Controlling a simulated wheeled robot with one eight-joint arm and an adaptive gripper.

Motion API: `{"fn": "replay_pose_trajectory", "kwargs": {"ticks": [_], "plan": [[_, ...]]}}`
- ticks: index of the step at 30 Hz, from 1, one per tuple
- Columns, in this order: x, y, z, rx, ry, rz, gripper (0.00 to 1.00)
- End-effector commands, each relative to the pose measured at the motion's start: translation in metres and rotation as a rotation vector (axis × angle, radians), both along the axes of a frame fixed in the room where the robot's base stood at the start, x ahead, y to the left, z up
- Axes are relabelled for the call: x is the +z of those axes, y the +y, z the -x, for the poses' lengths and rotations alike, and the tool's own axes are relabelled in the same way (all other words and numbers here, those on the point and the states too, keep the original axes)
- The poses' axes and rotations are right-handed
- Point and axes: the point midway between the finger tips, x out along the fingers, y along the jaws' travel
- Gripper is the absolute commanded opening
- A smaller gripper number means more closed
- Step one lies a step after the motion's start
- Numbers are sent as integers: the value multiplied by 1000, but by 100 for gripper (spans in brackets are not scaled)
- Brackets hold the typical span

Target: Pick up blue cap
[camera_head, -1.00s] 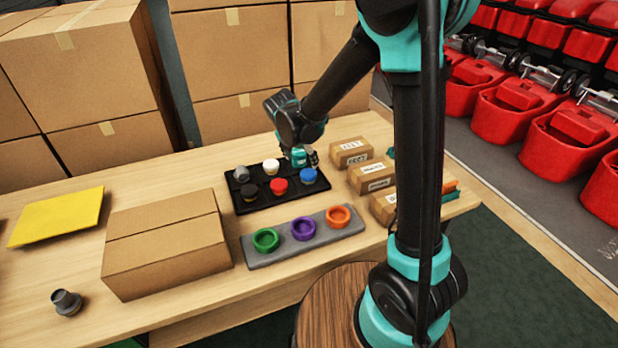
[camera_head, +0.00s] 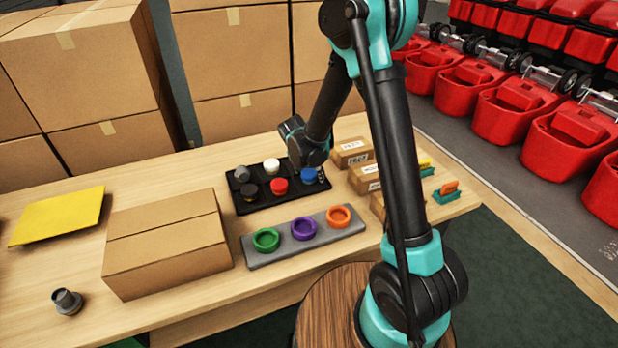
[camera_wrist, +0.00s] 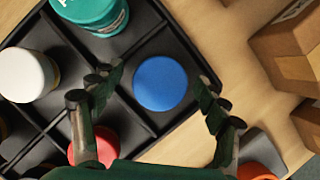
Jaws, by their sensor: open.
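The blue cap (camera_head: 308,175) sits in the right front compartment of the black divided tray (camera_head: 246,206). In the wrist view the blue cap (camera_wrist: 160,83) shows as a round disc between my fingers. My gripper (camera_wrist: 158,88) is open, with one finger on each side of the cap and nothing held. In the head view my gripper (camera_head: 318,174) is above and around the right end of the tray, partly hidden by my wrist. Whether the fingers touch the cap cannot be told.
A red cap (camera_head: 280,187), a white cap (camera_head: 271,166), a black cap (camera_head: 249,192) and a teal cap (camera_wrist: 98,14) share the tray. A grey holder (camera_head: 285,249) with green, purple and orange rings lies in front. Small cardboard boxes (camera_head: 351,153) stand close on the right.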

Motion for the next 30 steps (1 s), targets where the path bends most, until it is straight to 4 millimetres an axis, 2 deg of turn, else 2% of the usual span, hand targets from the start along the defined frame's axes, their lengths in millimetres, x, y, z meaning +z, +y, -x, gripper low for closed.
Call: {"fn": "replay_pose_trajectory", "kwargs": {"ticks": [7,18,30], "plan": [[-1,0,0,0,0,0,75],[-1,0,0,0,0,0,30],[4,0,0,0,0,0,30]]}}
